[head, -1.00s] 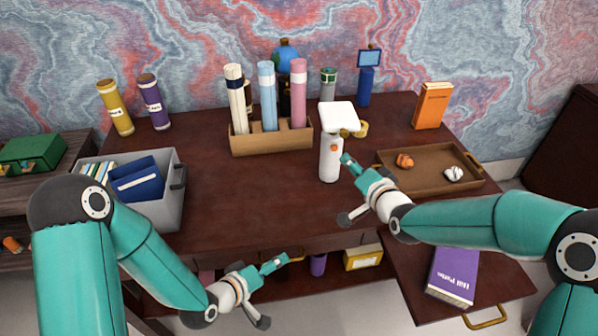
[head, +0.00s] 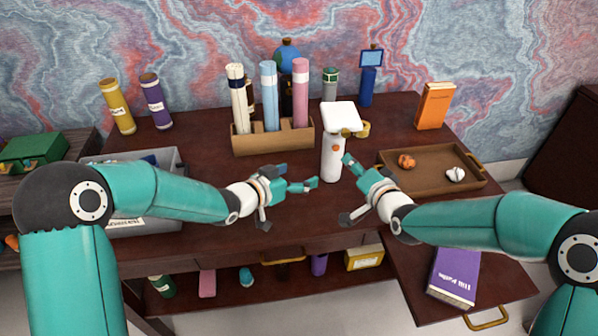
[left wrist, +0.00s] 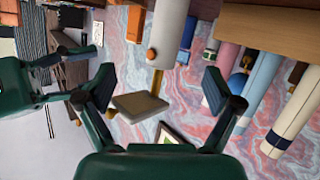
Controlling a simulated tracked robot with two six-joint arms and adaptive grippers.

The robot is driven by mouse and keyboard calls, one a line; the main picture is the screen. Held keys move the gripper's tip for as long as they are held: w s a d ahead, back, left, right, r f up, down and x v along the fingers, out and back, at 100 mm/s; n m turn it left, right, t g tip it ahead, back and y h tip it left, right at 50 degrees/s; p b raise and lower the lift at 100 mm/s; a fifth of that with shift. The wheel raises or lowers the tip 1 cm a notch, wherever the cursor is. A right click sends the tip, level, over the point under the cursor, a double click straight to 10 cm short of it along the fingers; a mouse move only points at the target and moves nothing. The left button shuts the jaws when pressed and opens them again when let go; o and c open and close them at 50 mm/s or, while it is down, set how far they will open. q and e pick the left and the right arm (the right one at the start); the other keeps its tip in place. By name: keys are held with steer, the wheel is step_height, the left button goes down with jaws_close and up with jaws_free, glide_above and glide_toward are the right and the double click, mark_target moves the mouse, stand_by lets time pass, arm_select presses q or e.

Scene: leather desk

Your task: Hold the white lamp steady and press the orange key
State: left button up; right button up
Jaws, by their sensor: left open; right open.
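The white lamp (head: 331,166) stands upright on the desk with its square head on top. Its small orange key (head: 335,148) faces the front in the head view. The lamp's white body also shows in the left wrist view (left wrist: 172,35), with the orange key (left wrist: 151,55) on its side. My left gripper (head: 300,177) is open and empty, just left of the lamp. In the left wrist view its spread fingers (left wrist: 158,75) frame the lamp's body. My right gripper (head: 346,190) is open, just right of the lamp's lower body, one finger close to it; contact cannot be told.
A wooden holder (head: 272,142) with rolled tubes stands behind left. A brown tray (head: 420,180) with two small objects lies right. A grey bin (head: 165,225) at left is partly hidden by my arm. A purple book (head: 455,276) lies in the open drawer.

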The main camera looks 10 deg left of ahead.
mark_target(326, 161)
arm_select(q)
steer(key=shift+m+g+y, duration=0.3)
steer(key=shift+m+y, duration=0.1)
steer(key=shift+m, duration=0.3)
steer(key=x, duration=1.2)
steer(key=a+x, duration=0.1)
steer(key=x, duration=0.5)
steer(key=shift+w, duration=0.3)
steer(key=c, duration=1.6)
steer(key=shift+c, duration=0.2)
arm_select(e)
jaws_close()
